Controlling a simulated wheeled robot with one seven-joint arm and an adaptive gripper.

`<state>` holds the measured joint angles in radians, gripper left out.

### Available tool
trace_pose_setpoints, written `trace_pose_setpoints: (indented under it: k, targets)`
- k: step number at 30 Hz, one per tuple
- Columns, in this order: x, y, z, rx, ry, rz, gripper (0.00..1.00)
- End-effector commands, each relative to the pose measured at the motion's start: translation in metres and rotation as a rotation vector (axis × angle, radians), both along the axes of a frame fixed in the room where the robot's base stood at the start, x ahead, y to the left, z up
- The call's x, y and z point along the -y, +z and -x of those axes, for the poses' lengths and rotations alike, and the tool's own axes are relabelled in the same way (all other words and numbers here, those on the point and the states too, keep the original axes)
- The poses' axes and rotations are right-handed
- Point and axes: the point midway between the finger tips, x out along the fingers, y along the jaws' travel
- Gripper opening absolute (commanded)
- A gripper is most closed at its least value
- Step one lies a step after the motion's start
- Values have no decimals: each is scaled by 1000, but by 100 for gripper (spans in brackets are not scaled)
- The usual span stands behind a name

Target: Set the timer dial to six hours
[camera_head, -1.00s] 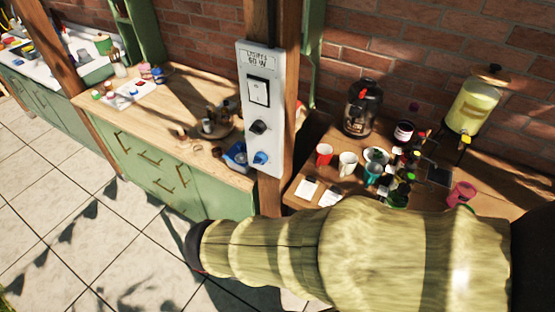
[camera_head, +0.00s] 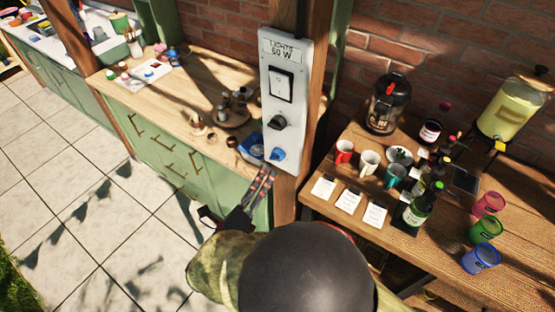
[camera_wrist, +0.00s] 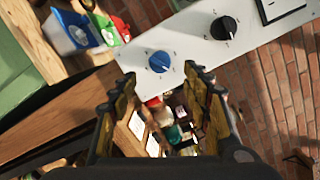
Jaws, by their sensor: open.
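A white control panel (camera_head: 287,95) is fixed to a wooden post, its top label reading "LIGHTS 60 W". It carries a rocker switch (camera_head: 280,85), a black dial (camera_head: 277,122) and, lowest, a blue dial (camera_head: 277,154). Which dial is the timer, I cannot read. My gripper (camera_head: 264,179) is just below and left of the blue dial. In the wrist view, my open, empty gripper (camera_wrist: 160,80) has its fingertips apart, with the blue dial (camera_wrist: 159,61) just beyond the gap. The black dial (camera_wrist: 223,28) lies further right. The scale marks around both are too small to read.
Right of the post, a wooden table (camera_head: 325,208) holds mugs, bottles, cards and coloured cups. Left, a green cabinet's wooden counter (camera_head: 190,95) holds a blue box (camera_head: 251,145) close beside the panel. Tiled floor (camera_head: 75,190) lies open at the left.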

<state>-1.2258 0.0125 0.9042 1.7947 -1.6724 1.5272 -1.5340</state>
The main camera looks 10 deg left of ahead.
Motion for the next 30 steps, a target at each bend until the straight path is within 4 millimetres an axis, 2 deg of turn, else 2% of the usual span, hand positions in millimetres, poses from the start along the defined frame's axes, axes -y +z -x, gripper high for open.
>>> trace_pose_setpoints:
  k: [15,20,27,30]
  targets:
    - [17,-1,-65,-2,-4,0,48]
    - [18,-1,-73,-2,-2,0,48]
    - [18,0,-74,-3,-1,0,48]
    - [18,0,-74,-3,-2,0,44]
